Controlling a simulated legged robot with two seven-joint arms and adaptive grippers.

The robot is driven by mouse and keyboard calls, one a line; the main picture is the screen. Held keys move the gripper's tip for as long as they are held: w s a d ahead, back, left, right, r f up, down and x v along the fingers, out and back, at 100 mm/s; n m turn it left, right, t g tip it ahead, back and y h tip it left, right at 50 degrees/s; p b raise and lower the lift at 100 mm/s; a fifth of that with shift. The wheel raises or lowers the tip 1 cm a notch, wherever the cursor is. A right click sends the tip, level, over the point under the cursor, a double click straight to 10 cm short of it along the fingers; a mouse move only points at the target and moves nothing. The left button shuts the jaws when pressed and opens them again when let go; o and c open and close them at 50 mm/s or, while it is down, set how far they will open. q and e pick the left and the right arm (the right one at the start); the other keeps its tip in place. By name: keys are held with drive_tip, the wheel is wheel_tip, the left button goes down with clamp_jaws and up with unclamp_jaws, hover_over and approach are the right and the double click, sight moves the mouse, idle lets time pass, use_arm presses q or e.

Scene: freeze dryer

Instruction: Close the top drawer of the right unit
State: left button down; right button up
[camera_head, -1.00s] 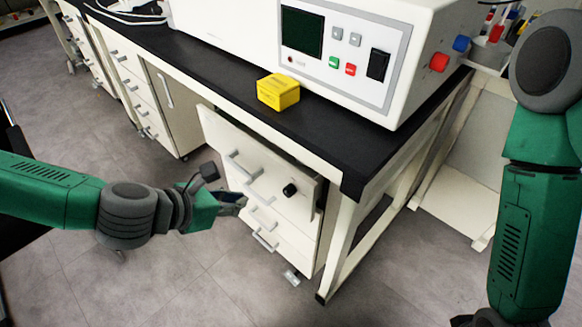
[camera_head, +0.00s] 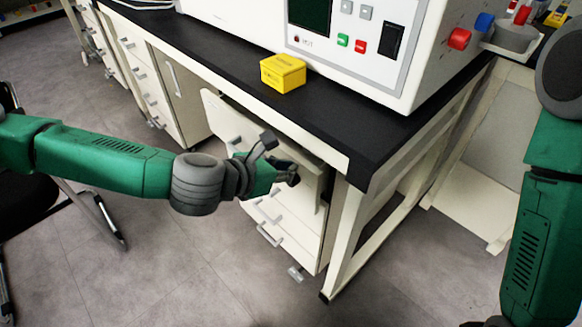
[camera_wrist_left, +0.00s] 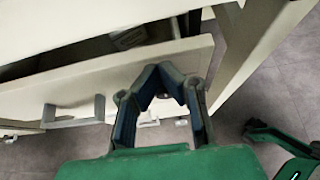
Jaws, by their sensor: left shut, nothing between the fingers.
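The white right unit (camera_head: 290,235) stands under the black bench top. Its top drawer (camera_head: 214,112) is pulled out, with a gap behind its front panel. The left wrist view shows the drawer front (camera_wrist_left: 30,105) with a grey handle and the dark opening behind its top edge. My left gripper (camera_head: 287,174) is shut and empty at the right part of this front, hiding the black lock. The left wrist view shows its fingertips (camera_wrist_left: 163,72) together over the panel; I cannot tell whether they touch it. My right gripper (camera_head: 487,322) barely shows at the bottom edge.
A yellow box (camera_head: 283,73) and a white machine (camera_head: 385,65) stand on the black bench top (camera_head: 330,130). A bench leg (camera_head: 345,240) is right of the unit. A black chair (camera_head: 95,215) is at the left. The floor in front is clear.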

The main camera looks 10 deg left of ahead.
use_arm(q)
drive_tip(key=shift+w+d, duration=0.2)
drive_tip(key=shift+w, duration=0.2)
drive_tip(key=shift+a, duration=0.4)
drive_tip(key=w+d, duration=0.3)
drive_tip(key=shift+w+d, duration=0.15)
drive_tip(key=shift+w, duration=0.25)
use_arm(e)
drive_tip(key=shift+s+a+r, duration=0.1)
drive_tip(key=shift+a+r, duration=0.05)
drive_tip(key=shift+a, duration=0.15)
use_arm(q)
drive_tip(key=shift+w, duration=0.1)
